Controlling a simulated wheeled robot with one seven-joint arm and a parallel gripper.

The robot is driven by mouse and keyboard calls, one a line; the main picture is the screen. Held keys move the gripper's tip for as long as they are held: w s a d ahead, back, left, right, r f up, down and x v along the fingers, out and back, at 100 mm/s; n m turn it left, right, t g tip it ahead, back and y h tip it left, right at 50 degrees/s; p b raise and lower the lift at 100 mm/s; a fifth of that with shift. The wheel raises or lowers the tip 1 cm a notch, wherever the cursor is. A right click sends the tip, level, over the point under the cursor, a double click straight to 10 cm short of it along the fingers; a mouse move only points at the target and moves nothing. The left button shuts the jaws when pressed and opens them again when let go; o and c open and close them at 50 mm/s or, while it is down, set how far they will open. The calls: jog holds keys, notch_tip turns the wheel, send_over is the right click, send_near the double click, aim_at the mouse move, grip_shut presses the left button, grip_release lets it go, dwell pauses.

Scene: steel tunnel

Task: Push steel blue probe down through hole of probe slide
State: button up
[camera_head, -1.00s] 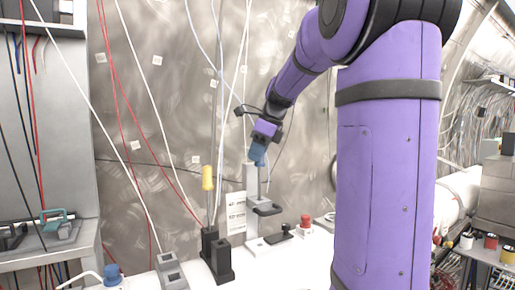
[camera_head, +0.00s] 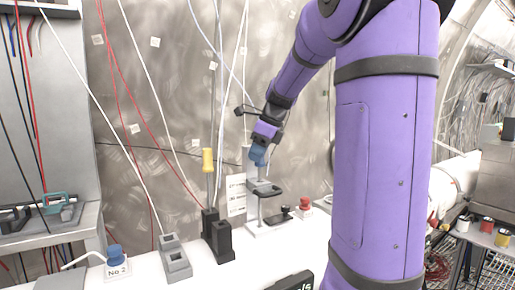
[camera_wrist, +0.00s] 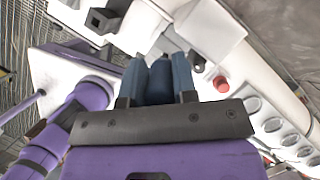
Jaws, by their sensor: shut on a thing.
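My gripper (camera_head: 258,157) has blue fingers and is shut on the steel blue probe (camera_wrist: 160,82). The probe shows as a darker blue piece between the two fingers (camera_wrist: 157,75) in the wrist view. In the head view the fingers point down, just above the grey bracket (camera_head: 265,188) of the probe slide, a white stand (camera_head: 258,229) on the bench. The probe cannot be told apart from the fingers in the head view. The hole and the probe's lower end are hidden, so I cannot tell whether the probe is in the hole.
A red button (camera_head: 305,203) is to the right. Cables hang behind.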

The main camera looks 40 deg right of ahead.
jog(key=shift+f, duration=2.15)
jog(key=o, duration=1)
jog(key=v, duration=1)
jog(key=shift+s+r, duration=0.2)
jog(key=shift+r, duration=0.15)
jog(key=shift+a, duration=0.1)
